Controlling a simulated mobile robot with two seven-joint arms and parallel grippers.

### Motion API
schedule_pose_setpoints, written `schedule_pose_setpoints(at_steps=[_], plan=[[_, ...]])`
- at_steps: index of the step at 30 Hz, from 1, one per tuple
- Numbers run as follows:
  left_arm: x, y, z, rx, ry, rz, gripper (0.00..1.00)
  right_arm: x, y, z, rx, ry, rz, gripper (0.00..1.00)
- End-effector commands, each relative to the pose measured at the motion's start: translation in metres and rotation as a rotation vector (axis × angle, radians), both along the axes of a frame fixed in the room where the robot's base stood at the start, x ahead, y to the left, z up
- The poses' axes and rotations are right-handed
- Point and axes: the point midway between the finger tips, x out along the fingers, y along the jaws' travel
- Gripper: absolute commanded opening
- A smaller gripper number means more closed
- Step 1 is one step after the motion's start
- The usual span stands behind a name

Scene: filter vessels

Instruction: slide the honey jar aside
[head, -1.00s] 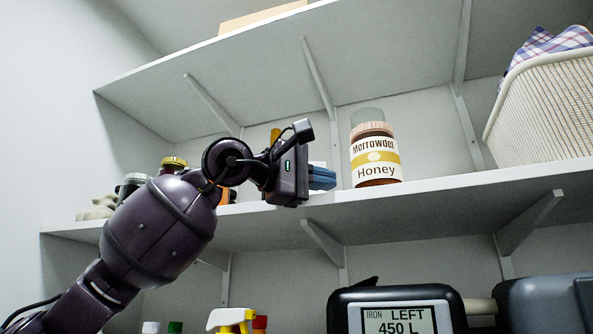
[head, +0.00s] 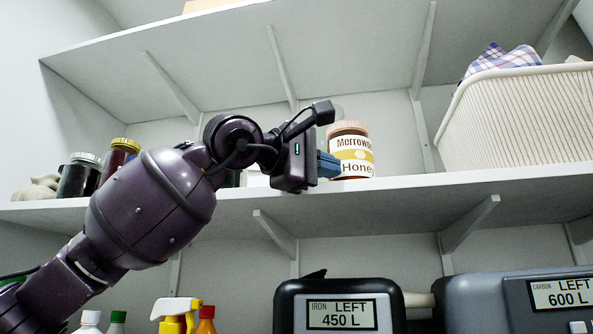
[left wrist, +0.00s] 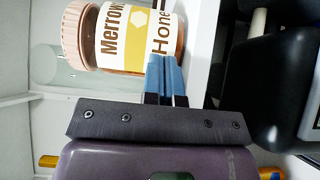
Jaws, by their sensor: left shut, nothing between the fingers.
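The honey jar (head: 352,152), with a pinkish lid and a white and yellow "Merrowdew Honey"-style label, stands upright on the middle shelf. My left gripper (head: 330,165) is shut and empty, with its blue fingertips against the jar's left side near the base and hiding a little of the label. In the left wrist view the jar (left wrist: 120,38) appears turned sideways, just beyond the fingertips (left wrist: 166,62), and contact looks likely. My right gripper is not in view.
A clear glass vessel (left wrist: 48,65) stands behind the jar. A white basket (head: 520,120) with checked cloth is to the right, with free shelf (head: 405,186) between. Dark jars (head: 78,175) stand at the left. Below are spray bottles (head: 178,312) and a display unit (head: 340,308).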

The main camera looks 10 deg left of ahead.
Motion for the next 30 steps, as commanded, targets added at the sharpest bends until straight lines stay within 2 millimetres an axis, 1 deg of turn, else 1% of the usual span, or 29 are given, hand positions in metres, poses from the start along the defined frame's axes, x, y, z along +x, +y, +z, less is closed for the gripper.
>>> schedule_pose_setpoints(at_steps=[1,3,6,12,18,30], plan=[[-0.001,-0.017,-0.002,0.004,0.001,-0.006,0.0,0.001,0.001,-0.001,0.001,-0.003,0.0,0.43],[-0.001,-0.036,-0.001,0.002,0.001,-0.005,0.0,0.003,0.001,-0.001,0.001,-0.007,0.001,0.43],[0.0,-0.057,-0.001,0.001,0.001,-0.003,0.0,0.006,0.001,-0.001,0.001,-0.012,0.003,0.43],[0.001,-0.055,-0.001,-0.001,0.002,0.001,0.0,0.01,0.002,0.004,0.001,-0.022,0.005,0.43],[0.001,-0.054,0.0,0.0,0.001,0.0,0.0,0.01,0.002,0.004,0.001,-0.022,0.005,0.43],[0.001,-0.054,0.0,0.0,0.001,0.0,0.0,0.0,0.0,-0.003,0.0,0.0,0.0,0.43]])
